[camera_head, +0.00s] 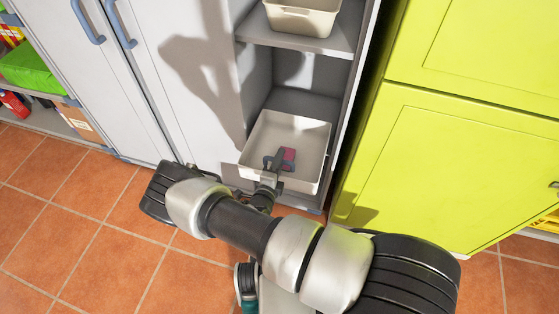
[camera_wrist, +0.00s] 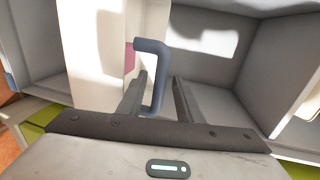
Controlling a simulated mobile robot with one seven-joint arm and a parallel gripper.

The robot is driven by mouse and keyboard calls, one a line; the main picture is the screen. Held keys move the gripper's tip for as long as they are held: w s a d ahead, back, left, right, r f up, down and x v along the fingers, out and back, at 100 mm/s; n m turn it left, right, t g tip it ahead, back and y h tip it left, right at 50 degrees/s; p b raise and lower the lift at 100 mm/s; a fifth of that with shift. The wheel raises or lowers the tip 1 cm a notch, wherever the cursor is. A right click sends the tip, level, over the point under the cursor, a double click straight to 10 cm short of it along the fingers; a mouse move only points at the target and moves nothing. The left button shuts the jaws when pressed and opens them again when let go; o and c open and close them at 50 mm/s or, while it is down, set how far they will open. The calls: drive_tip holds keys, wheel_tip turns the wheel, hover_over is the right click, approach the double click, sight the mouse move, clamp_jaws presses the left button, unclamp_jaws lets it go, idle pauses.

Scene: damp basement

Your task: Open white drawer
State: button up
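The white drawer (camera_head: 253,141) is an open-topped bin in the bottom bay of the grey shelf unit. Its inside shows from above, and a magenta item (camera_head: 289,155) is in it. How far out it stands is hard to tell. My gripper (camera_head: 268,186) is at the drawer's front side, with my arm reaching in from below. In the wrist view, a blue-grey bar handle (camera_wrist: 153,75) lies between the two dark fingers of my gripper (camera_wrist: 160,92). The fingers are apart, with a gap to the right of the handle. Firm contact cannot be seen.
Another pale bin (camera_head: 303,20) sits on the shelf above. White cabinet doors (camera_head: 120,75) with blue handles stand to the left. A lime-green cabinet (camera_head: 450,130) stands close on the right. The tiled floor (camera_head: 75,215) in front is clear at left.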

drive_tip(key=p+v, duration=0.2)
drive_tip(key=v, duration=1.5)
drive_tip(key=shift+s, duration=0.2)
drive_tip(key=shift+a, duration=0.1)
drive_tip(key=d+r+m+g+h, duration=0.1)
drive_tip(key=d+r+m+g, duration=0.4)
drive_tip(key=r+m, duration=0.5)
drive_tip(key=d+r+m+g+h, duration=0.1)
drive_tip(key=d+r+m+g, duration=0.3)
drive_tip(key=r+m, duration=0.65)
drive_tip(key=d+r+m+g+h, duration=0.1)
drive_tip(key=d+r+m+g, duration=0.4)
drive_tip(key=r+m, duration=0.55)
drive_tip(key=s+d+r+m+t+y, duration=0.2)
drive_tip(key=s+r+m+y, duration=0.2)
drive_tip(key=r+m, duration=0.5)
drive_tip(key=s+d+r+m+t+y, duration=0.2)
drive_tip(key=s+r+m+y, duration=0.25)
drive_tip(key=r+m, duration=0.4)
wheel_tip(320, 180, up, 17)
drive_tip(key=m+p, duration=0.2)
drive_tip(key=p, duration=1.6)
drive_tip(key=shift+s+a+t+h, duration=0.25)
drive_tip(key=shift+t+h, duration=0.05)
drive_tip(key=shift+h, duration=0.05)
